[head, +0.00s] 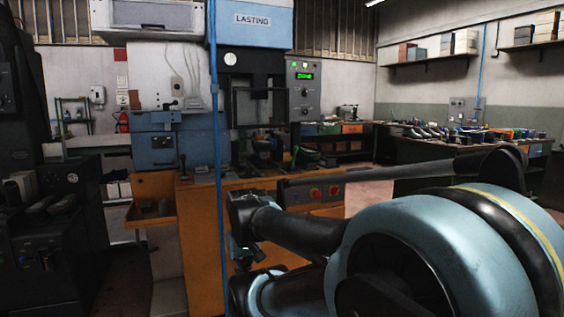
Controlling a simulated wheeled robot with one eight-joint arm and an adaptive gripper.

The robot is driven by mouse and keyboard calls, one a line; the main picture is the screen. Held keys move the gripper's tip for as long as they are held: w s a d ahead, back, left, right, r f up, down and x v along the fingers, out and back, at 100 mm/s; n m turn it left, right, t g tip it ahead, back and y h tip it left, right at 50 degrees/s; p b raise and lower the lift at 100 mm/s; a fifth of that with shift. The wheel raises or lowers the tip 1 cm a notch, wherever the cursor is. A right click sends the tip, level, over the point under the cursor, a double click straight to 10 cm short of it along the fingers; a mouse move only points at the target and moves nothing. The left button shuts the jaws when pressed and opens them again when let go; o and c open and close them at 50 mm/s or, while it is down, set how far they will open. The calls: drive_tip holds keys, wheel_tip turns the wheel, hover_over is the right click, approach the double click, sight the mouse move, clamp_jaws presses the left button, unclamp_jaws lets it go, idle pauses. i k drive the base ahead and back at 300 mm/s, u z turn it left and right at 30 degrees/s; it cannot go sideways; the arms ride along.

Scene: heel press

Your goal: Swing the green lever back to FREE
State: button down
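A small green shape, probably the green lever (296,153), shows on the orange bench of the machine marked LASTING, just right of its dark press opening. It is small and partly lost against dark parts, so its exact angle and any FREE mark cannot be read. My arm reaches in from the lower right. Its end, with my gripper (247,255), is in front of the orange bench, below and left of the green shape and apart from it. The fingers are dark and small, and I cannot tell whether they are open or shut.
A control panel (303,90) with a lit green display, seemingly DONE, stands right of the press. Red buttons (316,192) sit on the bench front. A blue vertical pipe or cable (215,120) crosses the left-centre view. A workbench (470,150) with shoes stands at right.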

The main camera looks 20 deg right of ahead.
sight(295, 149)
drive_tip(key=k, duration=0.85)
drive_tip(key=z, duration=0.7)
drive_tip(key=i, duration=1)
drive_tip(key=u, duration=0.05)
